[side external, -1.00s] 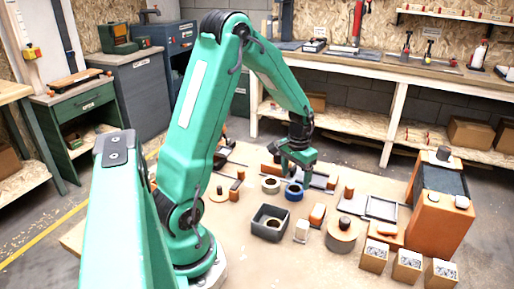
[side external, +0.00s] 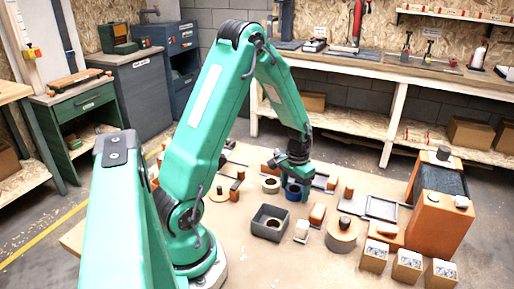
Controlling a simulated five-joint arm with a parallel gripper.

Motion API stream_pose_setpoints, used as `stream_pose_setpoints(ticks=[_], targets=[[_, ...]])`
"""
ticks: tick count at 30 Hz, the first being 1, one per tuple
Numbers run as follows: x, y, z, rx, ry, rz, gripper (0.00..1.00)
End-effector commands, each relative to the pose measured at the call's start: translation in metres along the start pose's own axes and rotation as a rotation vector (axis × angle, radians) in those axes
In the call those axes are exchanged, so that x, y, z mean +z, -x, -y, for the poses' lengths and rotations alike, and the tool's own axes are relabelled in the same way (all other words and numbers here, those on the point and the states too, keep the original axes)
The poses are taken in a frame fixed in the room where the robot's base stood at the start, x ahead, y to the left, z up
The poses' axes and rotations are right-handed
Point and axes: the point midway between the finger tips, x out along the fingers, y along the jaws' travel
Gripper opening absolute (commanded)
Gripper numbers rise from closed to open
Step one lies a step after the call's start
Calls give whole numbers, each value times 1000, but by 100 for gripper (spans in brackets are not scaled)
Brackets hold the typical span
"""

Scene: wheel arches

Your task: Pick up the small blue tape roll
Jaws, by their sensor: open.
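The small blue tape roll (side external: 293,193) lies on the tan work table, just right of a beige roll. My gripper (side external: 295,181) is down at the blue roll, with its jaws open. It overlaps the top of the roll in this view and hides part of it. I cannot tell whether a finger is inside the ring or touching it.
The beige roll (side external: 270,184) is close on the left. A grey open box (side external: 270,221) stands in front, beside an orange-and-white block (side external: 302,230). A flat grey tray (side external: 381,208) lies to the right. A large orange block (side external: 438,208) stands at the far right.

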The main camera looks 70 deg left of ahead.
Motion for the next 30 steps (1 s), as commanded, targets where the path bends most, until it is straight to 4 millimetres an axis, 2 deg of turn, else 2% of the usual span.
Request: stream_pose_setpoints(ticks=[7, 14, 24, 30], targets=[[0, 0, 0, 0, 0, 0, 71], [0, 0, 0, 0, 0, 0, 26], [0, 2, 0, 0, 0, -1, 24], [-1, 10, 0, 0, 0, -3, 24]])
